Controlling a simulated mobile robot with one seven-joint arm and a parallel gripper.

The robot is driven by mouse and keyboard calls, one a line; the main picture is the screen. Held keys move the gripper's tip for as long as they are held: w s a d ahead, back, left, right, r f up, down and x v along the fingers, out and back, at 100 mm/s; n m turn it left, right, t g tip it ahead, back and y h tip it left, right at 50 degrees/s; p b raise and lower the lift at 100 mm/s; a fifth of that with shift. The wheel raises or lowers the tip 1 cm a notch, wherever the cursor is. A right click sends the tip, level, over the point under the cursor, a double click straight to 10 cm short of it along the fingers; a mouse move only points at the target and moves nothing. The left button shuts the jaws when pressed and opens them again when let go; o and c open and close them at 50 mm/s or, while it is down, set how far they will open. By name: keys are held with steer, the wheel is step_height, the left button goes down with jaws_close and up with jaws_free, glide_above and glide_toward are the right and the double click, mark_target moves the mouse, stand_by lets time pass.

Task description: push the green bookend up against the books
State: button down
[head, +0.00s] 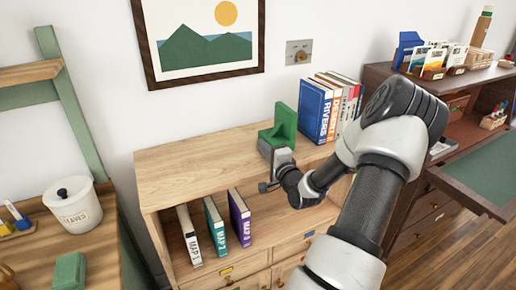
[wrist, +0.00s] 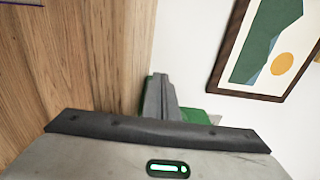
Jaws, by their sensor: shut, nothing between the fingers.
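The green bookend (head: 284,126) stands upright on the wooden cabinet top, just left of the upright row of books (head: 328,108). Any gap between bookend and books is narrow, and I cannot tell whether they touch. My gripper (head: 266,146) is shut and empty, low at the near left side of the bookend, hiding part of its lower front. Contact with it is unclear. In the wrist view, my closed fingers (wrist: 160,95) cover most of the bookend, with some green (wrist: 197,115) showing beside them. The books are not recognisable in the wrist view.
The cabinet top (head: 195,160) is clear to the left. Map books (head: 214,226) stand on the shelf below. A framed picture (head: 200,38) and a switch plate (head: 299,52) are on the wall behind. A lidded white pot (head: 75,206) stands at far left.

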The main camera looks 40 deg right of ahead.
mark_target(276, 143)
steer(key=shift+s+d, duration=0.3)
steer(key=shift+d, duration=0.8)
steer(key=shift+s+d, duration=0.25)
steer(key=shift+d, duration=0.8)
steer(key=shift+d, duration=0.2)
steer(key=shift+s+d+f, duration=0.1)
steer(key=shift+s+d, duration=0.15)
steer(key=shift+d, duration=0.75)
steer(key=shift+s+d+f, duration=0.1)
steer(key=shift+s+d, duration=0.15)
steer(key=shift+d, duration=0.7)
steer(key=shift+a, duration=0.1)
steer(key=shift+w+a+p, duration=0.2)
steer(key=shift+a, duration=0.65)
steer(key=shift+w+a+p, duration=0.15)
steer(key=shift+w+a, duration=0.05)
steer(key=shift+a, duration=0.6)
steer(key=shift+s, duration=0.1)
steer(key=p+v, duration=0.3)
steer(key=v, duration=1)
steer(key=shift+s+d, duration=0.2)
steer(key=shift+s, duration=0.25)
